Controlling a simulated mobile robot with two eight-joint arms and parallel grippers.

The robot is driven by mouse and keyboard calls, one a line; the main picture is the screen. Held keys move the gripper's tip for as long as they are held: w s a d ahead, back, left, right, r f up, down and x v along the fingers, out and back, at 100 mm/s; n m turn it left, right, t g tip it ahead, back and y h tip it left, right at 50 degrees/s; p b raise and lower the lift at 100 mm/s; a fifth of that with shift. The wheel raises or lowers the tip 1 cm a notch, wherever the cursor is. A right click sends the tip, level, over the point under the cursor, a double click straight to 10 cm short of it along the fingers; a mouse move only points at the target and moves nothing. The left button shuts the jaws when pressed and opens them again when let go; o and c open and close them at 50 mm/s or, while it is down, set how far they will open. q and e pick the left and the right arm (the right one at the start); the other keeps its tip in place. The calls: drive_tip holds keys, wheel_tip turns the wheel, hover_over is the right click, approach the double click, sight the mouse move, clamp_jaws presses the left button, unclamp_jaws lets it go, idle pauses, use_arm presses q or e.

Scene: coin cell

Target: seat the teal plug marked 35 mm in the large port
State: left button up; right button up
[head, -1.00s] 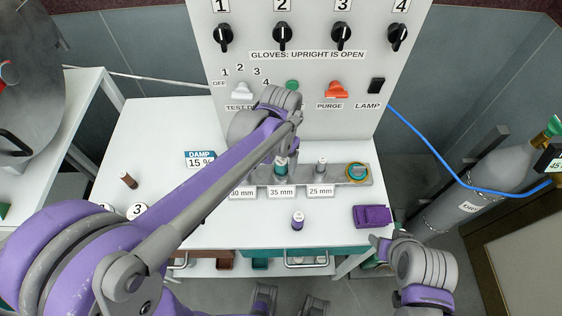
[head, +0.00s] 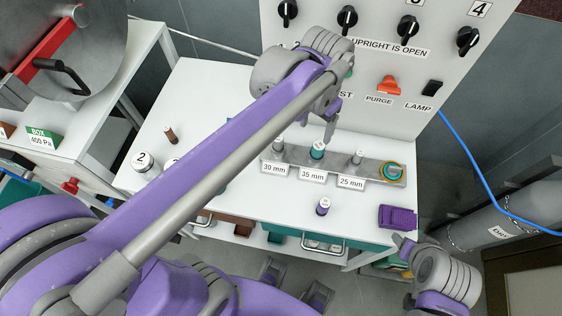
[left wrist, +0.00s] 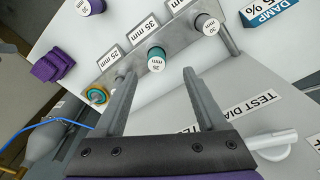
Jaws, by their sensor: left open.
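The teal plug (head: 318,150) stands upright in the grey rack (head: 384,180) behind the 35 mm card. Its white top and teal rim also show in the left wrist view (left wrist: 157,60). My left gripper (head: 332,122) is open and empty, apart from the plug, above and behind it. In the left wrist view its two fingers (left wrist: 158,76) point towards the rack, with the teal plug beyond and between the tips. At lower right is the end of my right arm (head: 408,246); its jaws are not clear. I cannot make out which thing is the large port.
Grey pieces stand at the 30 mm (head: 278,146) and 25 mm (head: 357,158) places, with a teal and yellow ring (head: 392,171) at the rack's right end. A purple plug (head: 323,206) and a purple block (head: 398,217) are nearer the front. The knob panel (head: 380,60) rises behind.

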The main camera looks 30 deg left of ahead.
use_arm(q)
drive_tip(key=s+a+f+n+t, duration=0.1)
drive_tip(key=s+f, duration=0.2)
drive_tip(key=s, duration=0.1)
drive_tip(key=s+a+f+n+t, duration=0.1)
drive_tip(key=s+a+f+t, duration=0.1)
drive_tip(key=s+f, duration=0.1)
drive_tip(key=s+a+f+n+t, duration=0.1)
drive_tip(key=s+a+f, duration=0.1)
drive_tip(key=s, duration=0.3)
drive_tip(key=shift+s+a+f+t, duration=0.1)
drive_tip(key=shift+s+f+t, duration=0.05)
drive_tip(key=shift+f, duration=0.25)
drive_tip(key=shift+s+a+f+t, duration=0.1)
drive_tip(key=shift+f+t, duration=0.05)
drive_tip(key=shift+f, duration=0.2)
drive_tip(key=shift+w+r+p, duration=0.25)
drive_tip(key=shift+r+p, duration=0.1)
drive_tip(key=shift+r, duration=0.05)
drive_tip(key=shift+s, duration=0.1)
idle(0.4)
